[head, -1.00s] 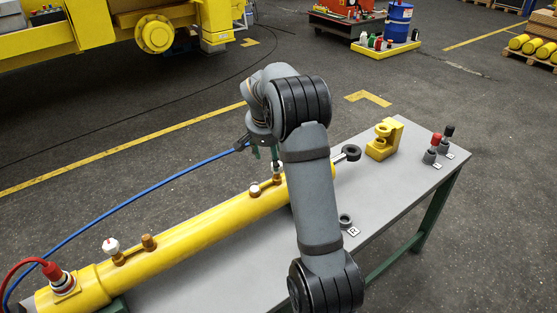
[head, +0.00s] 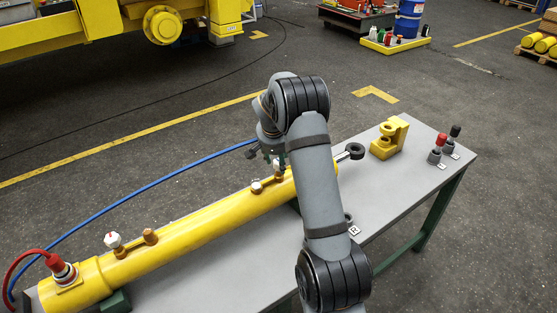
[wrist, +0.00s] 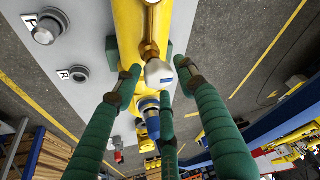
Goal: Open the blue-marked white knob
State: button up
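The white knob with a blue mark (wrist: 160,73) sits on a brass fitting on the yellow cylinder (wrist: 129,28) in the wrist view. In the head view, a whitish knob (head: 257,187) shows beside a brass fitting near the cylinder's far end. My gripper (wrist: 163,90) has three green fingers spread apart, with the knob between and beyond their tips. No finger clearly touches it. In the head view my gripper (head: 268,155) hangs close above that end of the cylinder, partly hidden by my arm. Another white knob (head: 113,240), with a red mark, stands on the near part.
A blue hose (head: 150,187) runs behind the cylinder. A yellow bracket (head: 389,139) and red and black capped parts (head: 436,150) stand on the grey table (head: 408,178) at right.

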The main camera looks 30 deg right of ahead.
jog(key=shift+w+r, duration=0.1)
jog(key=shift+r, duration=0.1)
jog(key=c, duration=0.8)
